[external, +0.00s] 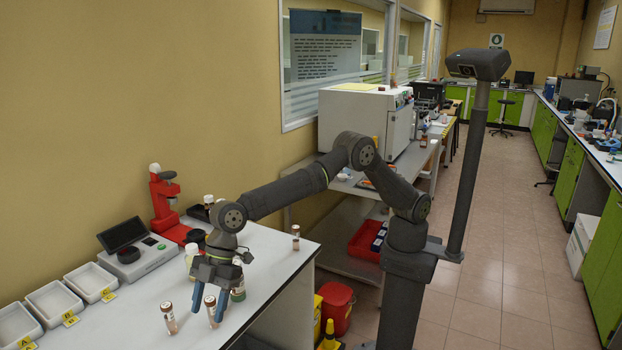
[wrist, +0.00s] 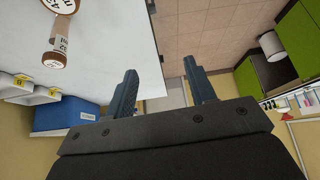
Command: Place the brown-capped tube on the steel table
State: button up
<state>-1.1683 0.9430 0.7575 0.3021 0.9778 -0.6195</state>
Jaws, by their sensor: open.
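My gripper (external: 208,308) is open above the front part of the white bench, blue fingers pointing down. In the wrist view my gripper (wrist: 160,68) has nothing between its fingers; the bench edge and floor show beyond. A small labelled tube with a brownish end (wrist: 58,45) stands left of the fingers there. In the external view one small brown tube (external: 211,314) appears between the fingers, and another tube (external: 169,320) stands to their left. Which one is the brown-capped tube, I cannot tell surely. The steel table (external: 345,187) stands beyond the bench, partly behind my arm.
A white oven (external: 360,125) occupies part of the steel table.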

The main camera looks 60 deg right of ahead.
jog(key=s+d+r+m+t+y, duration=0.15)
jog(key=d+m+t+y, duration=0.55)
jog(key=d, duration=1)
jog(key=m+t+h, duration=0.2)
send_near(210, 313)
jog(key=x, duration=0.4)
jog(key=w+x, duration=0.1)
jog(key=x, duration=0.1)
jog(key=shift+w+d+f, duration=0.15)
jog(key=shift+w+f, duration=0.05)
jog(key=shift+f, duration=0.05)
jog(key=x, duration=0.2)
jog(key=f+x, duration=0.1)
jog(key=shift+w, duration=0.15)
jog(key=shift+x, duration=0.8)
